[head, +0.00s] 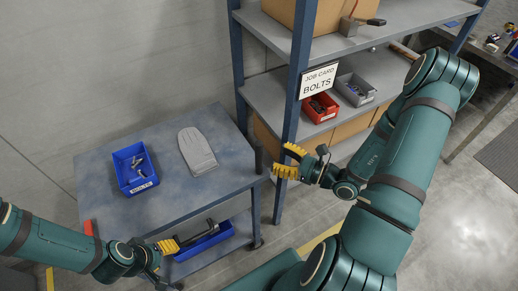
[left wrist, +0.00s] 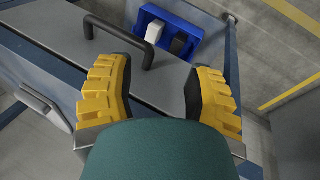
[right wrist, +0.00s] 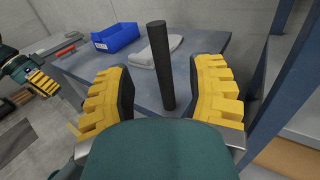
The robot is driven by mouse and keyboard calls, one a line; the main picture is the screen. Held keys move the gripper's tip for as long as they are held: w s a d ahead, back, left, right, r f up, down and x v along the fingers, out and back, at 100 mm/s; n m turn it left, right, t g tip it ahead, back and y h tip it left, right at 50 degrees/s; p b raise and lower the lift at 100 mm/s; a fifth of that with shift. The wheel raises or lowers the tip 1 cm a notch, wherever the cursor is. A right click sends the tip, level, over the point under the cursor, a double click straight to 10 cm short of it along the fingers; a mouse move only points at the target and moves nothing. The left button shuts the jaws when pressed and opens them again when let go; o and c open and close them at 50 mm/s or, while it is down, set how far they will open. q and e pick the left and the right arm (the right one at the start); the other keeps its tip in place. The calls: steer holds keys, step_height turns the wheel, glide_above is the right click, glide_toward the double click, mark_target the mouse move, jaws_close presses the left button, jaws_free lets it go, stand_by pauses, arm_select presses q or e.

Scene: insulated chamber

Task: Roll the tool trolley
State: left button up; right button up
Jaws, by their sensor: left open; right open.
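The tool trolley (head: 100,178) has a blue-grey top and a lower shelf. My left gripper (head: 168,246) is open at its near side, beside a black bar handle (head: 197,232). In the left wrist view the U-shaped handle (left wrist: 121,42) lies just beyond the open fingers, not gripped. My right gripper (head: 287,162) is open to the right of the trolley. It faces an upright black bar (head: 258,156) at the trolley's right corner. In the right wrist view that bar (right wrist: 160,65) stands between and ahead of the fingers; contact is not visible.
Another blue bin (head: 204,243) sits on the lower shelf. A shelving rack (head: 294,95) with red and grey bins stands close behind and right. A workbench is at far right.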

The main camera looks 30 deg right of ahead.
mark_target(259, 150)
steer(key=x, duration=0.7)
steer(key=shift+w+a, duration=0.1)
steer(key=shift+o, duration=0.2)
jaws_close()
